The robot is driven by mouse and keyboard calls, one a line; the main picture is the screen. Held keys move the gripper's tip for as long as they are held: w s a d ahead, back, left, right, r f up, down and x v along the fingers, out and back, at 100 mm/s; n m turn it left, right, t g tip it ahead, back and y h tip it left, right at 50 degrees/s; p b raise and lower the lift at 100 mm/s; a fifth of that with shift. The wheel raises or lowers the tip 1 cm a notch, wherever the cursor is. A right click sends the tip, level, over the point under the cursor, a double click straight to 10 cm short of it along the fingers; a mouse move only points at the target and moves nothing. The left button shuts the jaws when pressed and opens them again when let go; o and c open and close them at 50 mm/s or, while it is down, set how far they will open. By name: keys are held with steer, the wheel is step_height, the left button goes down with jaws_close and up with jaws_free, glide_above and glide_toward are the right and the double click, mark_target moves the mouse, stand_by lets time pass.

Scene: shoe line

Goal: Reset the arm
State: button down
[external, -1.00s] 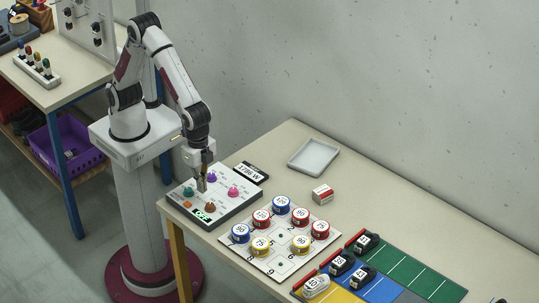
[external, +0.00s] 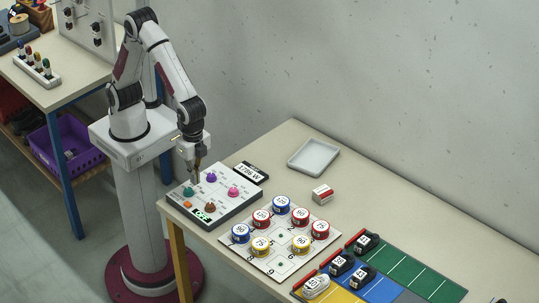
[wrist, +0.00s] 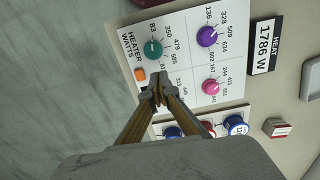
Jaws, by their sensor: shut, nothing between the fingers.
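My gripper (external: 195,180) is shut and empty, pointing down over the back left part of the heater control panel (external: 235,207). It also shows in the wrist view (wrist: 157,94), fingertips together. The panel has a purple knob (wrist: 207,36), a pink knob (wrist: 210,87), a teal knob (wrist: 153,49) and a small orange button (wrist: 140,74). A brown knob (external: 210,208) shows in the external view; my fingers cover its area in the wrist view. The fingertips look apart from the knobs, but their exact height is hard to tell.
A "1786 W" display (wrist: 264,44) stands beside the panel. A board with several coloured round tins (external: 280,262) lies to the right, then a red-white box (external: 322,194), a grey tray (external: 314,156) and coloured lanes with shoes (external: 400,270). The air above the table is clear.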

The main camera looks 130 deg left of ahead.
steer(key=s+a+r+t, duration=0.2)
steer(key=s+r+t, duration=0.1)
steer(key=s+r, duration=0.5)
steer(key=s+a+r+t, duration=0.3)
steer(key=s+r, duration=0.6)
steer(key=s, duration=0.5)
steer(key=shift+s, duration=0.25)
